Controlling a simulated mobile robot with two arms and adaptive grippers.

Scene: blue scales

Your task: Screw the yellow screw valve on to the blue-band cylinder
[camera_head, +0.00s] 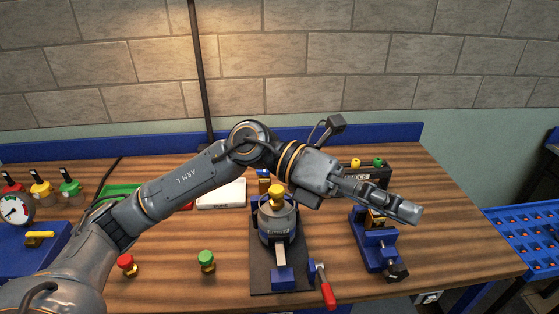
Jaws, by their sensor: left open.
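A yellow screw valve (277,192) stands upright on top of a grey cylinder (278,220) in the blue clamp on a dark base plate (260,278). Whether it is threaded on or only resting cannot be told. Blue shows around the cylinder, but band and clamp are hard to tell apart. My left gripper (408,209) is open and apart from the valve, to its right, over the small blue vise (380,252). Its fingers point right and slightly down, with nothing visible between them. My right gripper is out of view.
A red valve (127,263) and a green valve (207,259) stand at the table's front left. A black rack (378,176) holds a yellow and a green valve behind my gripper. A red-handled lever (327,292) sticks out in front. A gauge (15,208) stands at the left.

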